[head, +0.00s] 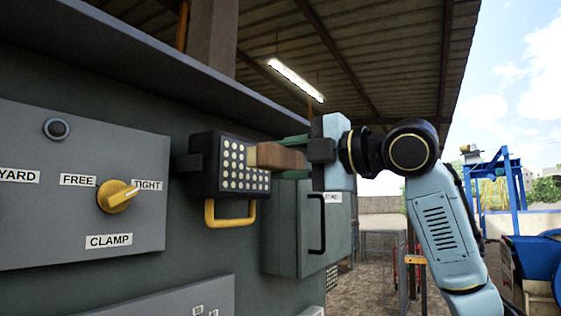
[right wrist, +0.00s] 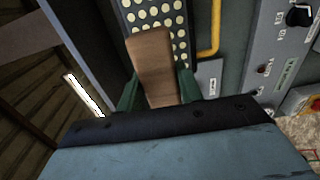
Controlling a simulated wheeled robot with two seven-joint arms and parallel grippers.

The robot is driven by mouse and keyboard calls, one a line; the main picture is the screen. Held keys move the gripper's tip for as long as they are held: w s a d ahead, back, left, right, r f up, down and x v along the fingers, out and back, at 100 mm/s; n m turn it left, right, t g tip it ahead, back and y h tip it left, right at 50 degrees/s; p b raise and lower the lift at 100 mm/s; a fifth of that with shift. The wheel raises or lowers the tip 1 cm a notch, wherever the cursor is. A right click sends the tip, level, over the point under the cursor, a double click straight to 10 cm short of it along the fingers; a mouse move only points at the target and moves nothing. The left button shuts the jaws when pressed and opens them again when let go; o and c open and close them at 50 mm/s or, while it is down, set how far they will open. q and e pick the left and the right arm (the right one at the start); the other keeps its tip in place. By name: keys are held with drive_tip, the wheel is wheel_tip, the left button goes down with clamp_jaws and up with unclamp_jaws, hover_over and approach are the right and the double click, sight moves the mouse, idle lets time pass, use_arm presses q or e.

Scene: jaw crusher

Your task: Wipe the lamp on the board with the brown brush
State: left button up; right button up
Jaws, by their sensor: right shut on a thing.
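The lamp (head: 231,184) is a black box with rows of pale round dots and a yellow handle (head: 230,220) below it, fixed on the dark green board (head: 145,105). It also shows at the top of the right wrist view (right wrist: 178,16). My right gripper (head: 283,158) comes from the right and is shut on the brown brush (head: 266,156). The brush's far end lies over the lamp's upper right dots and hides some of them. I cannot tell whether it touches the face. My left gripper is not in view.
A grey panel (head: 75,220) with a yellow clamp knob (head: 117,196) is left of the lamp. A grey cabinet (head: 285,235) with a black handle (head: 317,224) stands right of and below the lamp. A metal roof (head: 360,50) is overhead.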

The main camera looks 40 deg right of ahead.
drive_tip(key=shift+v, duration=1.55)
